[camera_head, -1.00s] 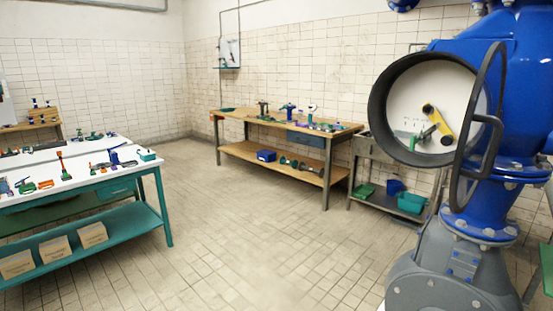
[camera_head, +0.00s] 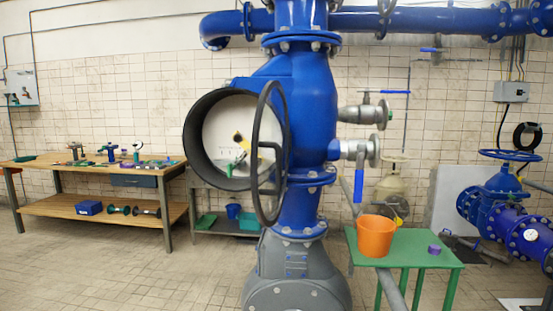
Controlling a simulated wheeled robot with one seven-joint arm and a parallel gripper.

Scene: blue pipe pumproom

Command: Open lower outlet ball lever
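The lower outlet ball valve (camera_head: 362,150) sticks out from the right side of the big blue pump body (camera_head: 308,110). Its blue lever (camera_head: 358,185) hangs straight down, across the line of the outlet. Above it, the upper outlet valve (camera_head: 367,114) has a blue lever (camera_head: 395,92) lying level and pointing right. My gripper is not in view, and nothing of mine touches either lever.
Tiled floor (camera_head: 120,270) is clear at the left front.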

